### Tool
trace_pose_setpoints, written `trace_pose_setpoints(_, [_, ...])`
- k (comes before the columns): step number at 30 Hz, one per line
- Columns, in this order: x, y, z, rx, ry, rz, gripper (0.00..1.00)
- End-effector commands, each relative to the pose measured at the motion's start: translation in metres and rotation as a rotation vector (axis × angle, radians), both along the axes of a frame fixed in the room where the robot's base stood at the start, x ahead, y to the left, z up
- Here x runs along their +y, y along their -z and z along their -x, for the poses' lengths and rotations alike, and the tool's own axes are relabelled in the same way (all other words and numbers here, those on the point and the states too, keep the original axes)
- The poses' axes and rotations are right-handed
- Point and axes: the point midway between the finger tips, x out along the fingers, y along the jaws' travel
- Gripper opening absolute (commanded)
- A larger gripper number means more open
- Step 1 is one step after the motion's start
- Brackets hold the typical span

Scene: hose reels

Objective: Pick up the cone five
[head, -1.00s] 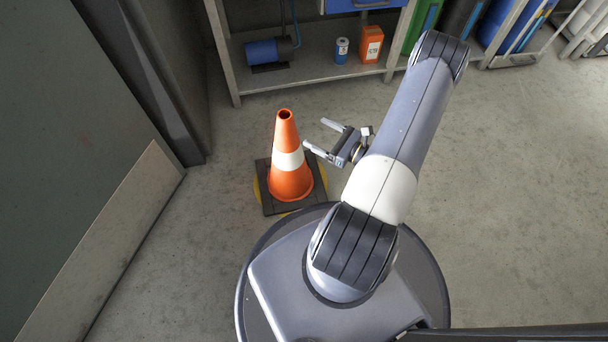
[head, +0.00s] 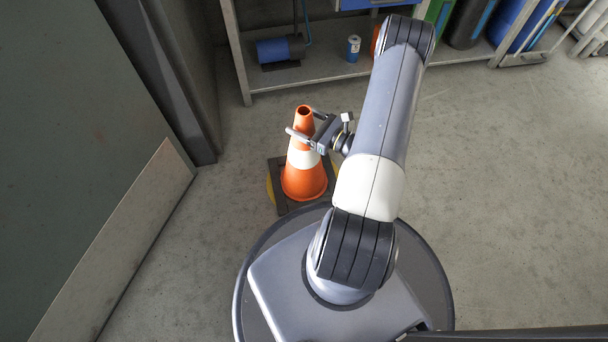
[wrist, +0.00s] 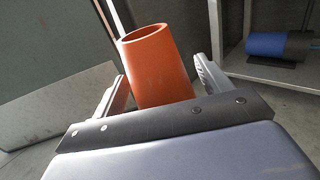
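An orange traffic cone (head: 304,180) with a white band and a dark square base stands upright on the floor, just ahead of my base. My gripper (head: 300,124) is at the cone's upper part, with one finger on each side of it. In the wrist view the cone's open orange top (wrist: 154,62) rises between the two fingers (wrist: 160,88). The lower part of the cone is hidden in the wrist view.
A grey metal shelf (head: 312,76) stands behind, holding a blue motor-like unit (head: 281,49) and a small blue can (head: 353,48). A dark panel (head: 75,150) rises on the left. The floor to the right (head: 500,190) is clear.

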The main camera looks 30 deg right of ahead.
Motion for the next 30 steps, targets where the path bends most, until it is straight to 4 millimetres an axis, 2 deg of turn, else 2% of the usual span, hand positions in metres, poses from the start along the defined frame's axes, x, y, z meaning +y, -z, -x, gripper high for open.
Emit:
trace_pose_setpoints(2, [-0.0001, 0.0001, 0.0002, 0.000, 0.000, 0.000, 0.67])
trace_pose_setpoints(26, [0.0002, 0.0004, 0.0005, 0.000, -0.001, -0.001, 0.01])
trace_pose_setpoints(30, [0.0002, 0.0004, 0.0005, 0.000, -0.001, -0.001, 0.00])
